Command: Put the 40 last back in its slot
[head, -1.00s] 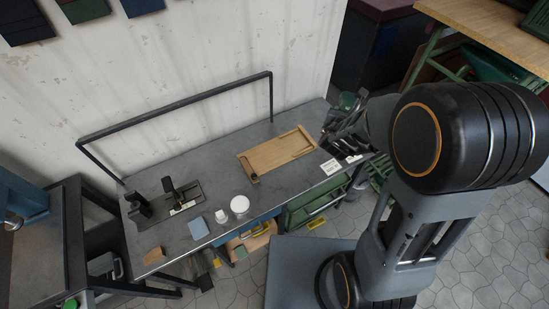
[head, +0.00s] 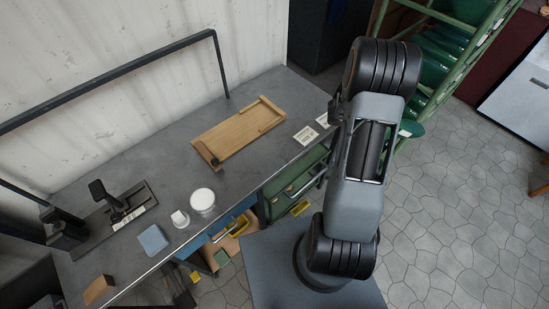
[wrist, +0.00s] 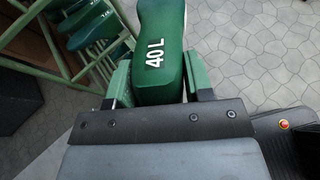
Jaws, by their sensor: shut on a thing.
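In the wrist view my gripper (wrist: 160,68) is shut on a green last (wrist: 161,45) marked "40 L" in white. The jaws grip it from both sides, and its far end runs out of the top of the picture. It is held clear above the tiled floor. A green rack (head: 462,62) with rows of green lasts stands at the upper right of the head view. Part of it shows at the left of the wrist view (wrist: 38,30), apart from the held last. In the head view my arm hides my gripper. No empty slot is clearly visible.
Tiled floor (head: 450,215) is open at the right. A pale cabinet (head: 520,95) stands at the far right.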

